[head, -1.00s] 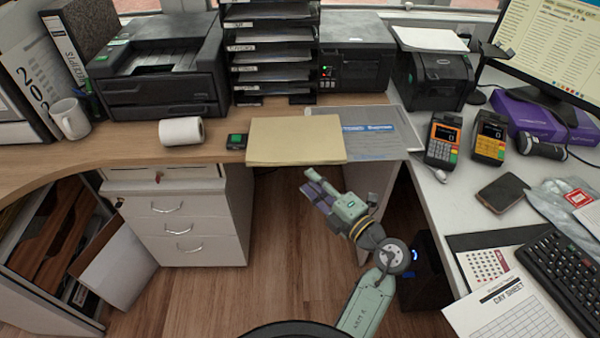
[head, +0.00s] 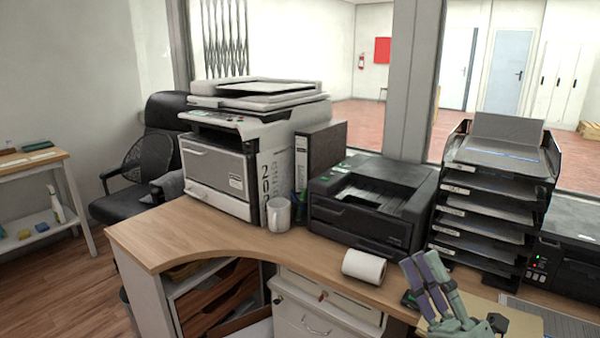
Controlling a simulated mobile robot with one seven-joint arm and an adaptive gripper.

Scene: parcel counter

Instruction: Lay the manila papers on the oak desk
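The manila papers (head: 525,325) show at the bottom right as a pale tan sheet or stack, cut by the picture's lower edge and partly covered by my gripper. The oak desk (head: 160,232) is the curved wooden top running from the left to the lower right. My gripper (head: 424,262) points up in front of the desk, between the toilet-type paper roll and the manila papers in the picture. Its purple fingers look close together with nothing visible between them. Their opening is unclear from this angle, as is whether the gripper touches the papers.
A white paper roll (head: 363,267), a mug (head: 279,215), a black printer (head: 370,205), a large copier (head: 250,140) and a tray tower (head: 490,200) stand on the desk. Its curved left part is bare. A black chair (head: 140,170) and a side table (head: 35,165) stand left.

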